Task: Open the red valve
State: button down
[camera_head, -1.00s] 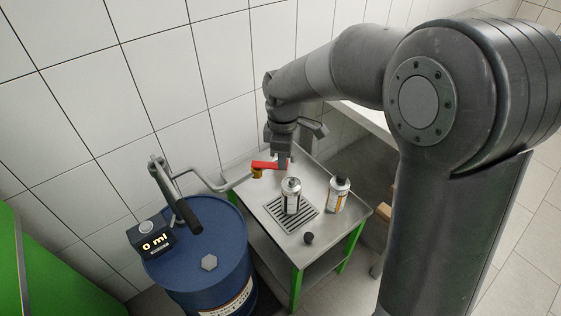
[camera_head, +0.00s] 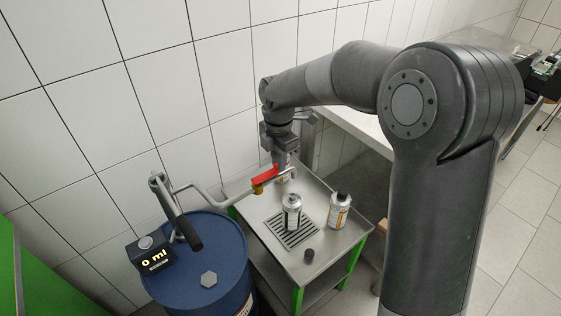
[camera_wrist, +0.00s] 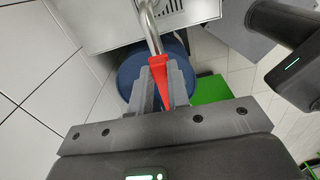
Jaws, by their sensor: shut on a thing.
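The red valve handle (camera_head: 265,175) sits on a brass valve body (camera_head: 258,189) at the end of the grey pipe above the metal table. My gripper (camera_head: 280,163) reaches down to the free end of this handle. In the wrist view my gripper (camera_wrist: 163,88) is shut on the red handle (camera_wrist: 160,72), which lies between its two fingers. A short spout (camera_head: 289,173) extends to the right of the valve.
The blue drum (camera_head: 226,262) carries a hand pump and a display (camera_head: 152,256) reading 0 ml. An open-looking metal bottle (camera_head: 291,214) stands on the table's grate, with another bottle (camera_head: 339,211) to its right and a dark cap (camera_head: 309,254) in front. The tiled wall is close behind.

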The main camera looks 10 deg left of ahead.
jog(key=shift+w+a, duration=0.1)
jog(key=shift+a, duration=0.05)
dwell(0.4)
jog(key=c, duration=1.4)
grip_release()
jog(key=shift+o, duration=0.2)
jog(key=shift+r, duration=0.1)
notch_tip(320, 180, up, 11)
jog(key=shift+f, duration=0.2)
